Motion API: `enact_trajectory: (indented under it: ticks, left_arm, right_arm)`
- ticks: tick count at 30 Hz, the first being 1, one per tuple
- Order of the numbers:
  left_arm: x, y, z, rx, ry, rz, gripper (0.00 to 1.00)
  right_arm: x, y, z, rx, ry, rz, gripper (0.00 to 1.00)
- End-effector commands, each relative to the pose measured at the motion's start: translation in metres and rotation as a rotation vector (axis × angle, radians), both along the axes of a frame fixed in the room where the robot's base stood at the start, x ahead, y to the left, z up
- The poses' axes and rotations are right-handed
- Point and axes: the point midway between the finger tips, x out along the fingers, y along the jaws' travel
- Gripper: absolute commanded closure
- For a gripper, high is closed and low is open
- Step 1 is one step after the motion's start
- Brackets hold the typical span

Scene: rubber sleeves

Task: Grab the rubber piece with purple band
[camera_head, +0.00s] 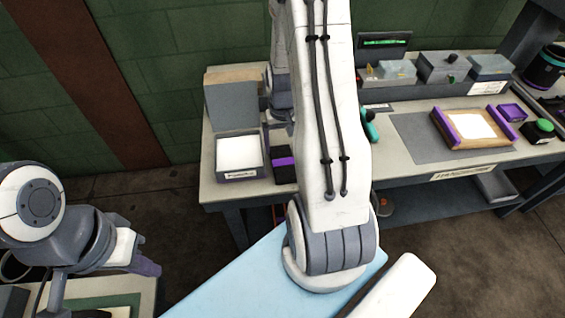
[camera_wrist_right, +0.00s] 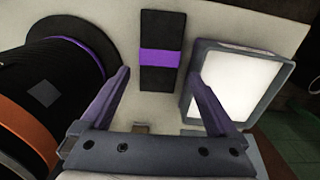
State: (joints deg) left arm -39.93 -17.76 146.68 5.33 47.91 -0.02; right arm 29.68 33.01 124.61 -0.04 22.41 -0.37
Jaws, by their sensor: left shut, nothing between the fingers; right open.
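The rubber piece (camera_wrist_right: 159,74) is a flat black block with a purple band across its middle. It lies on the light tabletop in the right wrist view, ahead of and between the fingers of my right gripper (camera_wrist_right: 160,76), which is open and empty. In the head view the rubber piece (camera_head: 284,172) lies beside the grey box, partly hidden by my right arm. My left gripper (camera_head: 147,266) is at the lower left, shut and empty, well away from the rubber piece.
In the wrist view a large black cylinder (camera_wrist_right: 40,82) with purple and orange bands stands close left. A grey box (camera_wrist_right: 189,97) with white contents is close right. In the head view, a wooden tray (camera_head: 462,140) sits further right on the table (camera_head: 225,190).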

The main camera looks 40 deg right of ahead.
Motion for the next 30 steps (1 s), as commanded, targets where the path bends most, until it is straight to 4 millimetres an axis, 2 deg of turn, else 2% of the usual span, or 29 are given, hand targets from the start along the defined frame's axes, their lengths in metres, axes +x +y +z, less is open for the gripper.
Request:
enact_trajectory:
  ticks: [3, 10, 18, 28, 30]
  left_arm:
    - [0.000, 0.000, 0.002, 0.000, 0.000, 0.000, 1.00]
    - [0.000, 0.000, 0.007, 0.000, 0.000, 0.000, 1.00]
    - [0.000, 0.000, 0.015, 0.000, 0.000, 0.000, 1.00]
    - [0.000, 0.000, 0.015, 0.000, 0.000, 0.000, 1.00]
    - [0.000, 0.000, 0.015, 0.000, 0.000, 0.000, 1.00]
  right_arm:
    - [0.000, 0.001, -0.015, 0.001, 0.003, 0.001, 0.05]
    - [0.000, 0.000, -0.031, 0.001, 0.003, 0.002, 0.05]
    - [0.001, -0.001, -0.066, 0.001, 0.003, 0.002, 0.05]
    - [0.002, -0.002, -0.072, 0.000, -0.001, 0.002, 0.05]
    - [0.002, -0.002, -0.072, 0.000, -0.001, 0.002, 0.32]
